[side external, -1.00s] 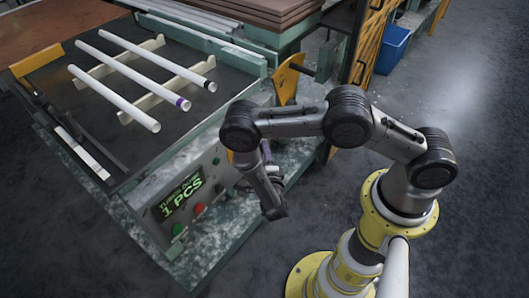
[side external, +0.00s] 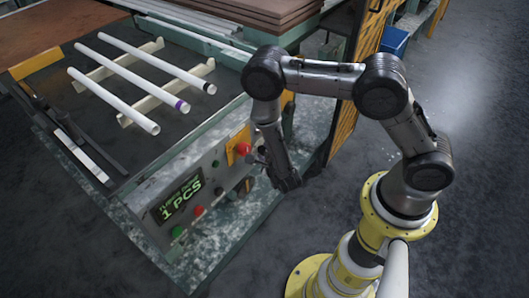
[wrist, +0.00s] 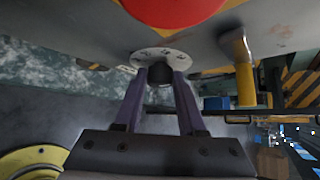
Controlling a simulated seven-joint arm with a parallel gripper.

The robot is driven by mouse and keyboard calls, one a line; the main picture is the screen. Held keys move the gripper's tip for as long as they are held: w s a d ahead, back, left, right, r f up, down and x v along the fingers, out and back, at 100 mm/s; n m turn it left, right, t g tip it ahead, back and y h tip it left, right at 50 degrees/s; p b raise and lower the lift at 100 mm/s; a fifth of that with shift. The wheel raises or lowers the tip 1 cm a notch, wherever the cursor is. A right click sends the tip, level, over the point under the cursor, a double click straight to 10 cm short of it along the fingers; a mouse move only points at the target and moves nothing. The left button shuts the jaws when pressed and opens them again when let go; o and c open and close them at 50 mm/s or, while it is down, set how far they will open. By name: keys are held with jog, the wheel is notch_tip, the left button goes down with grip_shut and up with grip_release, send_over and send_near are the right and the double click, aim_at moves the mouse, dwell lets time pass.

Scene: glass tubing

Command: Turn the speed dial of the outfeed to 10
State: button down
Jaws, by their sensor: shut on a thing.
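In the wrist view, a small dark dial knob (wrist: 159,76) stands out from a round white scale plate (wrist: 152,57) on the grey panel. My gripper (wrist: 160,78) has its two purple fingers on either side of the knob, shut on it. The marks on the scale are too small to read, and I cannot tell where the knob points. In the side view, my gripper is at the right part of the control panel (side external: 212,178), largely hidden by my wrist, and the held knob cannot be made out there.
A red mushroom button (wrist: 172,8) sits close beside the dial. A yellow-handled lever (wrist: 244,78) stands to the right. The display (side external: 176,198) reads 1 PCS, with a green button (side external: 178,231) and red button (side external: 198,210) near it. Glass tubes (side external: 125,95) lie on racks above.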

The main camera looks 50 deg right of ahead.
dwell(0.4)
jog(key=c, duration=0.5)
grip_release()
jog(key=v, duration=1.3)
jog(key=shift+s+r, duration=0.3)
jog(key=shift+s, duration=0.05)
jog(key=shift+a, duration=0.1)
